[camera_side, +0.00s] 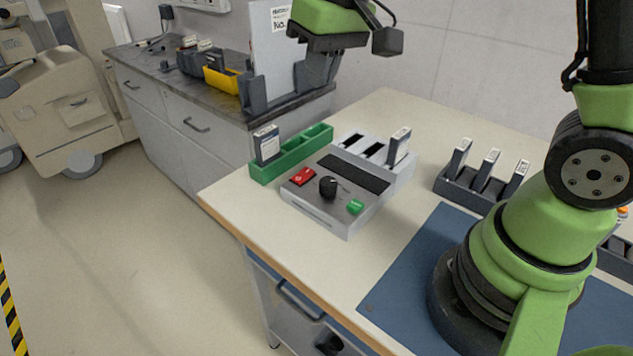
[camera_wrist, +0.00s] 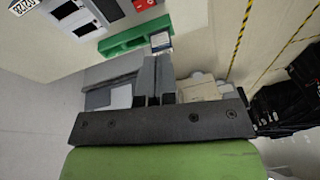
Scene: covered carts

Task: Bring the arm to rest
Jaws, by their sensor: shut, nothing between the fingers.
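My gripper (camera_side: 320,70) is raised at the top of the side view, above the far edge of the work table and in front of the back counter. In the wrist view its two fingers (camera_wrist: 157,68) are together with nothing between them. My gripper is apart from everything on the table. A grey device (camera_side: 325,212) with a red switch, black knob and green button stands on the table. One battery-like block (camera_side: 399,146) stands upright in its right slot; the other two visible slots look empty.
A green tray (camera_side: 291,159) left of the device holds one upright block (camera_side: 267,144) at its near end. A dark rack (camera_side: 459,192) holds three upright blocks. A blue mat (camera_side: 400,285) lies at my base. The back counter (camera_side: 222,106) carries a yellow bin (camera_side: 222,80).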

